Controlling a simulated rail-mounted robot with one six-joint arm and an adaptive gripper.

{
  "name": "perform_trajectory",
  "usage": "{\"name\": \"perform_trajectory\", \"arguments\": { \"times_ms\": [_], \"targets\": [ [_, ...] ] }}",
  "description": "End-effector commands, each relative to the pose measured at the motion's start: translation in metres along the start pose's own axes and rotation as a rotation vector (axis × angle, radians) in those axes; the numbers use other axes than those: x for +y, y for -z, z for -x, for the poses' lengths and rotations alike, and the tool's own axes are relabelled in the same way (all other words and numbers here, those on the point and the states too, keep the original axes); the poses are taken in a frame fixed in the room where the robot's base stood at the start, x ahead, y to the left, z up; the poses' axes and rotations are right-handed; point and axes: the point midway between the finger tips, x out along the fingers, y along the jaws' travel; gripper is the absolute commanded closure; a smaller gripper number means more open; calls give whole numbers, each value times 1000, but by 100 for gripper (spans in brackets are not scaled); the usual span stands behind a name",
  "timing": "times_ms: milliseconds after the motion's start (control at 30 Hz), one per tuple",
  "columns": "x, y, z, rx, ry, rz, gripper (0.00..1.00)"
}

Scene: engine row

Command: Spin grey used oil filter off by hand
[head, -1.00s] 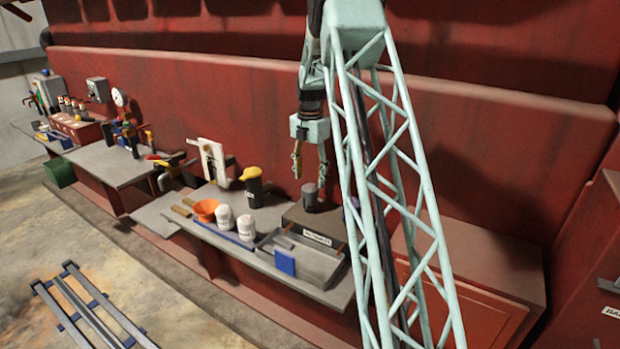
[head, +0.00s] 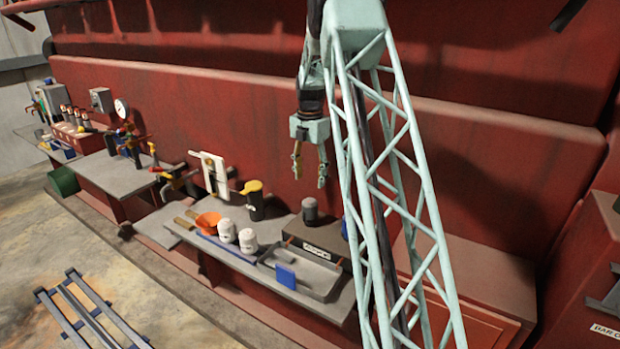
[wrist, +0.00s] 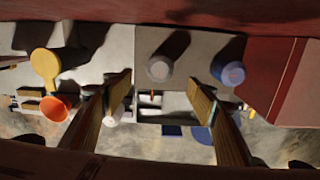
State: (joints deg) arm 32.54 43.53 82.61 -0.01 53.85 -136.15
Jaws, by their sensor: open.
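The grey used oil filter (head: 310,210) stands upright on a dark grey block at the back of the bench. In the wrist view the grey filter (wrist: 160,68) shows from above, beyond and between my fingers. My gripper (head: 309,182) is open and empty, pointing down above the filter and apart from it. In the wrist view its two fingers (wrist: 160,100) are spread wide. The filter's lower end is not clear in these views.
Two white filters (head: 237,235), an orange funnel (head: 207,222) and a black jug with a yellow top (head: 254,200) stand left of the block. A metal tray (head: 312,273) with a blue piece (head: 286,277) lies in front. A blue filter (wrist: 233,73) stands right of the grey one.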

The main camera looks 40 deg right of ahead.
Motion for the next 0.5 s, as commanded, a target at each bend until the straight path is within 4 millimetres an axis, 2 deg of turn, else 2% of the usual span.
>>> {"name": "perform_trajectory", "arguments": {
  "times_ms": [500],
  "targets": [
    [0,0,-3,0,0,0,48]
  ]
}}
